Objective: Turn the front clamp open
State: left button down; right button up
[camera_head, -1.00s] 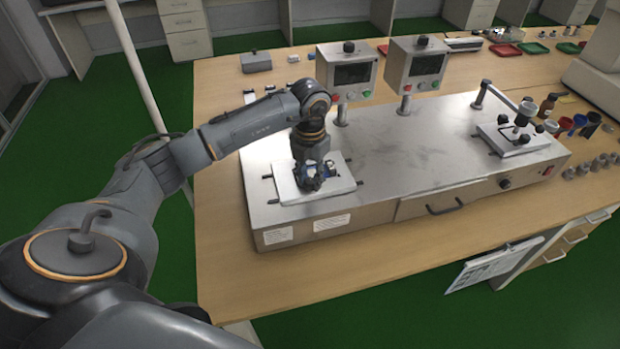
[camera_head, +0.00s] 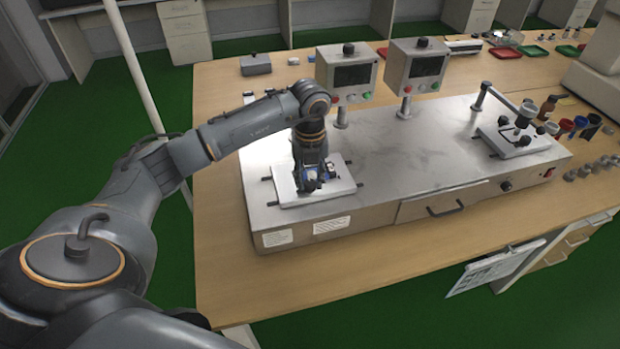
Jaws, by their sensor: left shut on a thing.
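My left gripper (camera_head: 310,184) points down over the white plate (camera_head: 288,192) at the left end of the metal testing machine (camera_head: 385,150). It is shut on a small part at the plate, which I take to be the front clamp; the fingers mostly hide it, so its angle cannot be told. A bit of blue and white shows between the fingers. A second plate with dark knobs (camera_head: 514,138) sits at the machine's right end, away from the gripper. My right gripper is not in view.
Two control boxes with screens (camera_head: 346,75) (camera_head: 416,66) stand on posts behind the machine. A drawer handle (camera_head: 445,209) sticks out of its front. Bottles and small cups (camera_head: 567,125) stand at the right. Bare wooden table (camera_head: 226,250) lies in front and left.

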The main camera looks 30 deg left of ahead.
aim_at(310, 182)
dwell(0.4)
pick_arm(q)
jog(key=c, duration=1)
grip_release()
notch_tip(310, 182, up, 12)
